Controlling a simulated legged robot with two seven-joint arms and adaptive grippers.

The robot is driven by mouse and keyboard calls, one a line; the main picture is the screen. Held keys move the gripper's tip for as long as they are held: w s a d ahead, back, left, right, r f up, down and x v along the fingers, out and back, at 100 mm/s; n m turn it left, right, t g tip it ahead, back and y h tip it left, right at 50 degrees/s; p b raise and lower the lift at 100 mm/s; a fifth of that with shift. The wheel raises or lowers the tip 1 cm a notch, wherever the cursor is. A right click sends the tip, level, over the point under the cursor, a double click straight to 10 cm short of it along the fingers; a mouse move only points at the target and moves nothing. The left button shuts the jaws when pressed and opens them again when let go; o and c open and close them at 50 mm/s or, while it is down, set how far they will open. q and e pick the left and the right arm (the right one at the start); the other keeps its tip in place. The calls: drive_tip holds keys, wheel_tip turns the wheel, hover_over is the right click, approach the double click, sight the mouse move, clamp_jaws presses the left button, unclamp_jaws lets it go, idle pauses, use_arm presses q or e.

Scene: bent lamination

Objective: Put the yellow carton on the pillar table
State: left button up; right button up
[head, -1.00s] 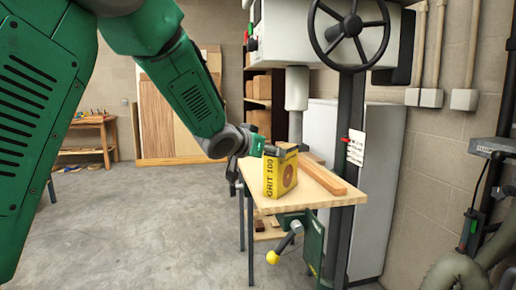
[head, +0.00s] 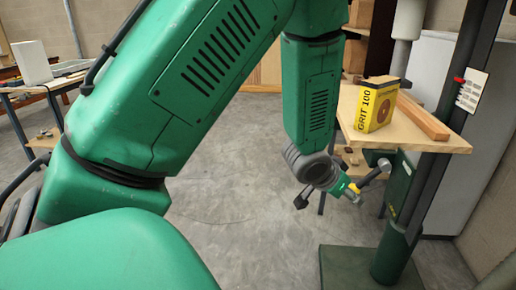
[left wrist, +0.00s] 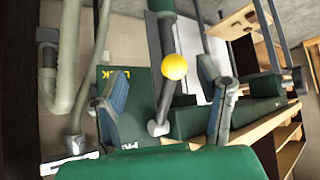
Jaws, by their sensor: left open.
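The yellow carton (head: 375,105), marked "GRIT 100", stands upright on the wooden top of the pillar table (head: 438,147), near its left edge, beside a wooden plank. My left gripper (head: 325,195) is below and left of the table top, clear of the carton. In the left wrist view, my left gripper (left wrist: 162,70) has its two fingers spread apart with nothing held. The yellow knob (left wrist: 174,67) of the table's crank shows between the fingers, seemingly beyond them. The carton is not recognisable in the left wrist view. My right gripper is not in view.
The crank handle (head: 373,174) juts out under the table top, close to my left gripper. The green pillar (head: 398,225) and base stand below. A wooden plank (head: 423,117) lies on the table top. Another table with a white box (head: 31,63) stands far left. Open floor lies between.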

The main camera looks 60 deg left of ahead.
use_arm(q)
drive_tip(key=s+d+f+g, duration=0.4)
drive_tip(key=s+f, duration=0.8)
drive_tip(key=f, duration=0.3)
drive_tip(key=s+d+f+g, duration=0.1)
drive_tip(key=s+f, duration=0.3)
drive_tip(key=s, duration=0.5)
drive_tip(key=s+d+f+g, duration=0.2)
drive_tip(key=s+f, duration=0.3)
drive_tip(key=s, duration=0.4)
drive_tip(key=shift+s+f+m+g, duration=0.25)
drive_tip(key=shift+s+m+g, duration=0.15)
drive_tip(key=shift+g, duration=0.2)
drive_tip(key=shift+w+d, duration=0.1)
drive_tip(key=shift+w, duration=0.05)
